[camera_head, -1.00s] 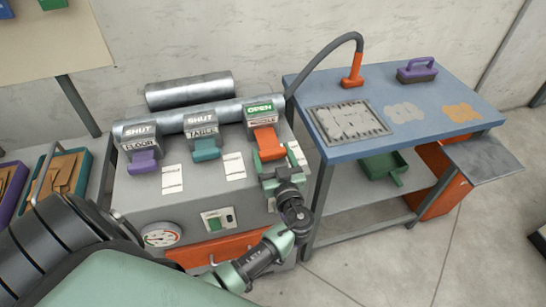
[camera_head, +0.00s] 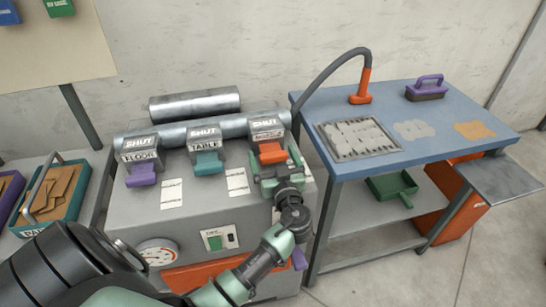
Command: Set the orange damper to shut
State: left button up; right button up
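The orange damper (camera_head: 271,153) is the rightmost of three dampers on top of the grey machine. The sign (camera_head: 266,122) above it now reads SHUT. My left gripper (camera_head: 272,172) is just in front of the orange handle. Its fingers appear spread around the handle's near end; whether they touch it I cannot tell. The purple damper (camera_head: 141,176), labelled FLOOR, and the teal damper (camera_head: 207,163), labelled TABLE, both show SHUT. My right gripper is not in view.
A blue worktable (camera_head: 365,105) stands to the right, with an orange-ended hose (camera_head: 363,88), a purple-handled brush (camera_head: 426,88) and a grille (camera_head: 357,140) on it. A gauge (camera_head: 157,254) and a green switch (camera_head: 214,241) are on the machine's front. A bin of brown pieces (camera_head: 60,190) stands at left.

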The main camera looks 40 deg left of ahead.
aim_at(273, 153)
pick_arm(q)
jog(key=shift+d+r, duration=0.1)
jog(key=shift+r, duration=0.05)
notch_tip(273, 153, up, 20)
jog(key=shift+p, duration=0.35)
jog(key=shift+f, duration=0.25)
dwell(0.3)
